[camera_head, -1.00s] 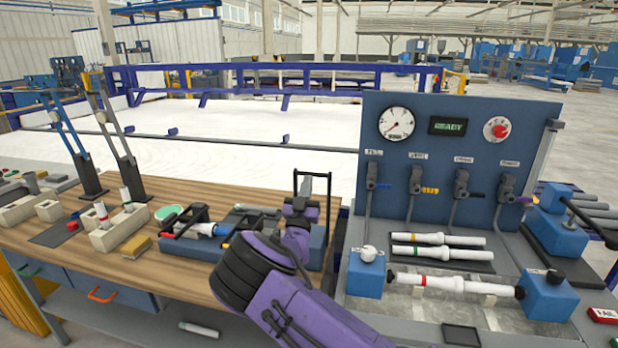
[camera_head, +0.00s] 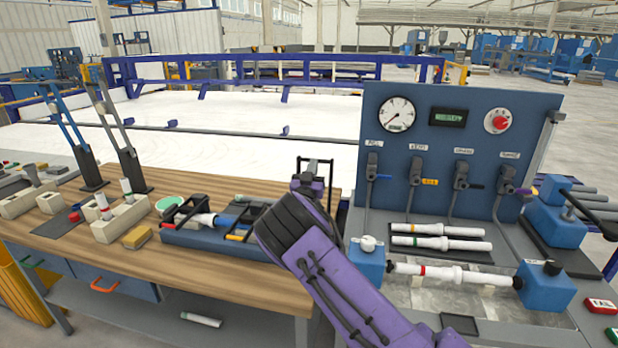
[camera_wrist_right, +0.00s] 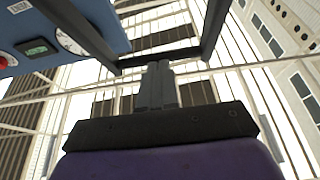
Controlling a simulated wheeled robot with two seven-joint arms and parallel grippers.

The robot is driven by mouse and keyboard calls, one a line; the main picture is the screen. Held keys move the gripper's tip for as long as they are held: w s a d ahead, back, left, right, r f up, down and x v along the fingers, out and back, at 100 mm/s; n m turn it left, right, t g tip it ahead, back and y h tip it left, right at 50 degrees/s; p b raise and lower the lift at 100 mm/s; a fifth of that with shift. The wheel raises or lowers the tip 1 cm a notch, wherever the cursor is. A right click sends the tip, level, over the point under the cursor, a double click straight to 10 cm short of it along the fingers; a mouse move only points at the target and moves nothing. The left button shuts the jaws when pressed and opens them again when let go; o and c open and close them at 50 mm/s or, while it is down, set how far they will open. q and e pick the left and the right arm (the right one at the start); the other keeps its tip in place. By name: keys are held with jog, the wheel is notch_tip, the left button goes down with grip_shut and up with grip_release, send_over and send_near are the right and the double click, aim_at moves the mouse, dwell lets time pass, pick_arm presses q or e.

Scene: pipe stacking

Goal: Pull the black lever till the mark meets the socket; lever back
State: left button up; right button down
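The black lever (camera_head: 330,172) is an upright U-shaped frame with a crossbar, at the right end of the pulling rig on the wooden bench. My right gripper (camera_head: 312,170) is at the lever's top. In the right wrist view the gripper's fingers (camera_wrist_right: 158,85) are close together and reach the crossbar (camera_wrist_right: 190,61); whether they clasp it is unclear. The rig holds a white pipe (camera_head: 203,219) beside a blue socket piece (camera_head: 224,221). The mark is too small to make out. My arm hides the rig's right part. My left gripper is out of view.
Pipes lie on a black tray (camera_head: 440,254).

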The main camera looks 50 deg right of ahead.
jog(key=shift+r, duration=0.3)
jog(key=r+b+v, duration=0.1)
jog(key=r+v, duration=0.1)
jog(key=v, duration=1.1)
jog(key=shift+s+a+b, duration=0.3)
jog(key=shift+s+a, duration=0.1)
jog(key=shift+w+f, duration=0.1)
jog(key=shift+f, duration=0.05)
